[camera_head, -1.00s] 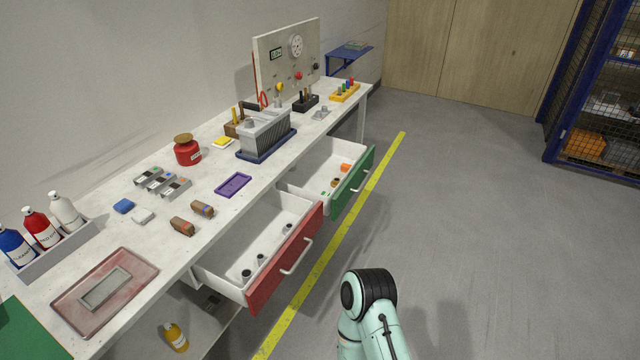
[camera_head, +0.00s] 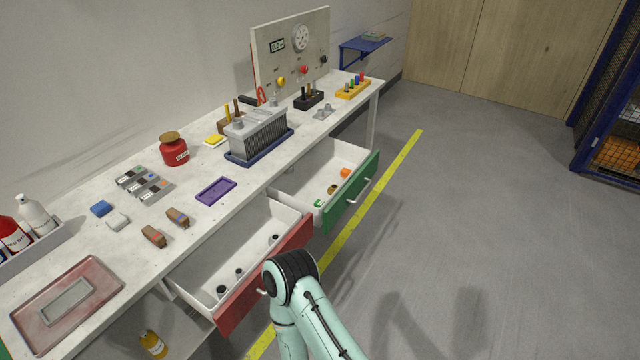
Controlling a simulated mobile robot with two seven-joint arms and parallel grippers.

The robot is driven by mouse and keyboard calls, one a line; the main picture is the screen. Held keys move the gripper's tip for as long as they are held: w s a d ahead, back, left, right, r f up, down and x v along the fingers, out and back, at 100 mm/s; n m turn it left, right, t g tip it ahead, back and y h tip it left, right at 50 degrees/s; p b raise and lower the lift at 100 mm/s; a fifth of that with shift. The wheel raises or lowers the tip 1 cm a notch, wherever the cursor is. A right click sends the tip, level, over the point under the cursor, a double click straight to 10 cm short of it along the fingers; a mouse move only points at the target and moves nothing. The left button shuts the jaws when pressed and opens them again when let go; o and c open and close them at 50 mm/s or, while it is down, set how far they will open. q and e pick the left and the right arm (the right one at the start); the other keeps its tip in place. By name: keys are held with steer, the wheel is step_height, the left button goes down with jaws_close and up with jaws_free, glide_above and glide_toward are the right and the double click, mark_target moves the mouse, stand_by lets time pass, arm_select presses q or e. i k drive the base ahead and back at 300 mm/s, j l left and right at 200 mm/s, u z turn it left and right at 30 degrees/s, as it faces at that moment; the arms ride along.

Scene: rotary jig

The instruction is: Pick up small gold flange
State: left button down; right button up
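A small gold-brown piece (camera_head: 332,189), which looks like the small gold flange, lies in the open drawer with the green front (camera_head: 352,193). It is too small to make out its shape clearly. An orange piece (camera_head: 345,172) and a green piece (camera_head: 318,203) lie in the same drawer. One of my arms shows at the bottom centre, bent, in front of the red drawer. Neither of my grippers is in view.
The drawer with the red front (camera_head: 238,306) is also open and holds several small dark parts. The white workbench (camera_head: 190,240) carries a purple tray (camera_head: 215,191), a grey finned block (camera_head: 258,135) and a red jar (camera_head: 173,150). The floor to the right is clear.

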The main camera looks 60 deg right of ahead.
mark_target(332, 188)
steer(key=k+l+u, duration=0.15)
steer(key=l, duration=0.4)
steer(key=l+u, duration=0.2)
steer(key=l, duration=0.3)
steer(key=k+l, duration=0.1)
steer(key=l, duration=0.35)
steer(key=k+l, duration=0.1)
steer(key=l, duration=0.3)
steer(key=k+l+u, duration=0.1)
steer(key=l, duration=0.35)
steer(key=k+l, duration=0.15)
steer(key=l, duration=0.25)
steer(key=k+l, duration=0.1)
steer(key=l, duration=0.3)
